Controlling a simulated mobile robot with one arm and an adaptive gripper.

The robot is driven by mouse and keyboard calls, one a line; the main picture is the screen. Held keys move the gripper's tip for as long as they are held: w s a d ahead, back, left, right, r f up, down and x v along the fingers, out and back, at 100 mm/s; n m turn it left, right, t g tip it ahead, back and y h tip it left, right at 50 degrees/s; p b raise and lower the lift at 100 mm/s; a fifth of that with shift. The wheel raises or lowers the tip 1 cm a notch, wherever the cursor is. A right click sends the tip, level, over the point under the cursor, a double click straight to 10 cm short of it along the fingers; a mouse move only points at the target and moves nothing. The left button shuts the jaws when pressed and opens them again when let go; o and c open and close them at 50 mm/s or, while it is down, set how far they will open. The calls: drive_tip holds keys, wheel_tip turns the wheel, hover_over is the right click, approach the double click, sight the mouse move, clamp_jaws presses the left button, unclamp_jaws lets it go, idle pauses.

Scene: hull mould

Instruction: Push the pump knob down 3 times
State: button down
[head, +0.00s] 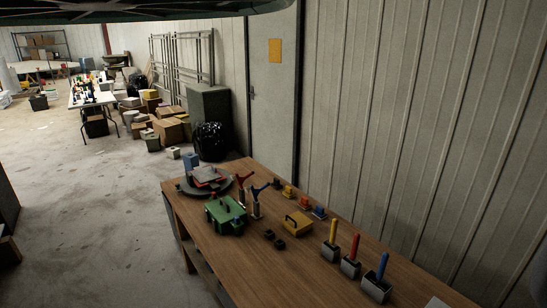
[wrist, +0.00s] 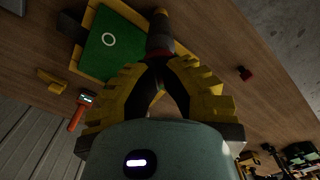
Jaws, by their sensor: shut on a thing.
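My gripper (wrist: 160,66) shows in the wrist view, with yellow ribbed fingers and dark tips closed together. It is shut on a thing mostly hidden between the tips. A dark cylindrical piece (wrist: 160,38) with a tan end and a reddish band shows just beyond the tips. I cannot tell whether it is the pump knob or is what the tips hold. A green panel (wrist: 104,55) with a white ring and yellow edge lies to its left. My gripper is not visible in the head view, and no pump knob can be made out clearly there.
The wooden table (head: 220,265) in the head view bears a green box (head: 225,214), a yellow box with a handle (head: 295,226) and several coloured handles in grey holders (head: 375,290). A ribbed wall (head: 420,130) stands behind. Open floor (head: 90,210) lies left.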

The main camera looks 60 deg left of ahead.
wheel_tip(320, 180, up, 2)
drive_tip(key=shift+r+p, duration=0.1)
drive_tip(key=shift+p, duration=0.3)
drive_tip(key=shift+f, duration=0.2)
drive_tip(key=shift+f+b, duration=0.6)
drive_tip(key=shift+b, duration=0.1)
